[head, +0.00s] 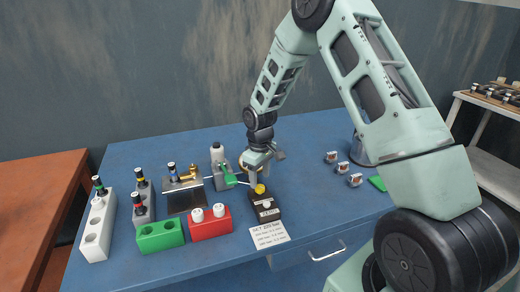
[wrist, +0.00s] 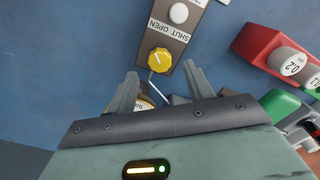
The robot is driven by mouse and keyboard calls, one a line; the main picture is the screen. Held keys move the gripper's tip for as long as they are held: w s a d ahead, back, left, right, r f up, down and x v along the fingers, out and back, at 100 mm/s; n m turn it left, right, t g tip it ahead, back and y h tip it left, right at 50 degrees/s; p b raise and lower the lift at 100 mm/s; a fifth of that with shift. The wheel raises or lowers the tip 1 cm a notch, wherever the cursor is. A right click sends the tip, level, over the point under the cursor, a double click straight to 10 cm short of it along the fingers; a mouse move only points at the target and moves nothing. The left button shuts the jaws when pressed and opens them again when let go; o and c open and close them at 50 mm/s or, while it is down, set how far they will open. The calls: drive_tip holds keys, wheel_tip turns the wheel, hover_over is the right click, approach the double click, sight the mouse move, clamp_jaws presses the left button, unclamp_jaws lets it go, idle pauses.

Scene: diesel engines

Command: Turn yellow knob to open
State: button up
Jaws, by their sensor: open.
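Which word the knob points to is too small to tell. In the head view the knob (head: 260,188) is on top of the black box (head: 266,210) at the table's front. My gripper (wrist: 160,70) is open and empty, with its fingertips on either side of the knob's near end in the picture. It points down just above the box in the head view (head: 260,181); contact cannot be told.
A red block (head: 210,224) with white-capped parts and a green block (head: 160,237) stand left of the box. A grey bottle holder with green handle (head: 229,180) is close behind. A white label card (head: 269,235) lies in front.

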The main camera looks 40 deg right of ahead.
sight(260, 187)
wheel_tip(260, 187, up, 14)
drive_tip(key=b, duration=0.1)
drive_tip(key=shift+f, duration=0.1)
idle(0.5)
drive_tip(key=s+a+r+n, duration=0.1)
drive_tip(key=s+a, duration=0.5)
drive_tip(key=a, duration=0.3)
drive_tip(key=s+a+r+n, duration=0.1)
drive_tip(key=s+a+r, duration=0.1)
drive_tip(key=s+a, duration=0.5)
drive_tip(key=s+a+n, duration=0.1)
drive_tip(key=s+a, duration=0.3)
drive_tip(key=s, duration=0.5)
drive_tip(key=s+a+f+n, duration=0.1)
drive_tip(key=s+a, duration=0.4)
drive_tip(key=s, duration=0.4)
drive_tip(key=shift+a+f+y, duration=0.2)
drive_tip(key=shift+a+y, duration=0.1)
